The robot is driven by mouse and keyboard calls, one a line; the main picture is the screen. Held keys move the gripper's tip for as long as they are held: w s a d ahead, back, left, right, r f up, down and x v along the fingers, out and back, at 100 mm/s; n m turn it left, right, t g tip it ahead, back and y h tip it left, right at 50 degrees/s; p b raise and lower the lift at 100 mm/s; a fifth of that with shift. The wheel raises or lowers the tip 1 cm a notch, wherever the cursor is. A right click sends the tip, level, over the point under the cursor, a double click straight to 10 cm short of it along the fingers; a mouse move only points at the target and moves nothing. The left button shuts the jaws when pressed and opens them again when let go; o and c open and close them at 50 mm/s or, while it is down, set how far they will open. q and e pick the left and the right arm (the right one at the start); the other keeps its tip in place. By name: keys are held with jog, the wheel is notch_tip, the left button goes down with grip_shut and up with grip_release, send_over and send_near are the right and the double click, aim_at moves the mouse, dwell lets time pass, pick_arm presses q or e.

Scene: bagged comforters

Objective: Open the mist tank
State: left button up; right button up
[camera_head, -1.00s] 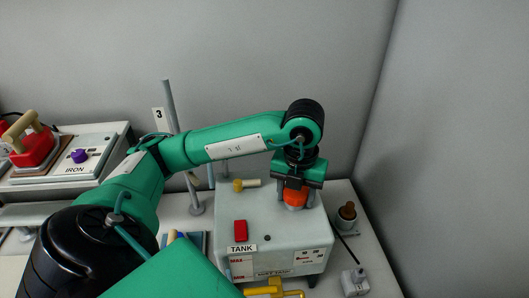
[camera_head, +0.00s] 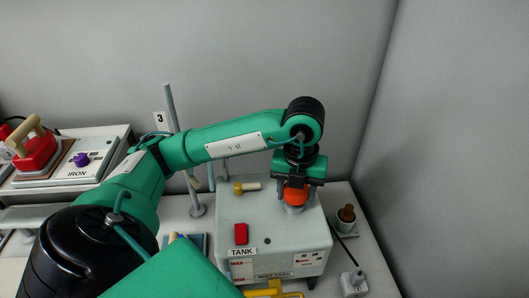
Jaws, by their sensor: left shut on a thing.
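The mist tank (camera_head: 275,228) is a pale box marked TANK on the table. On its top right an orange cap (camera_head: 295,196) sits on a short grey neck. My left gripper (camera_head: 294,184) points down over the cap, its fingers closed around it from above. The gripper body hides the cap's top. A red block (camera_head: 241,233) and a yellow valve with a pale handle (camera_head: 246,187) are also on the tank's top. My right gripper is not in view.
A red iron (camera_head: 36,150) with a wooden handle stands on the IRON unit at left, beside a purple knob (camera_head: 81,159). Right of the tank are a brown-topped holder (camera_head: 346,216) and a white socket box (camera_head: 353,283). A grey post (camera_head: 175,130) stands behind my arm. Walls close off the back and right.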

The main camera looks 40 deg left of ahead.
pick_arm(q)
jog(key=shift+r+p, duration=1.25)
jog(key=shift+r, duration=0.95)
jog(key=shift+f, duration=0.1)
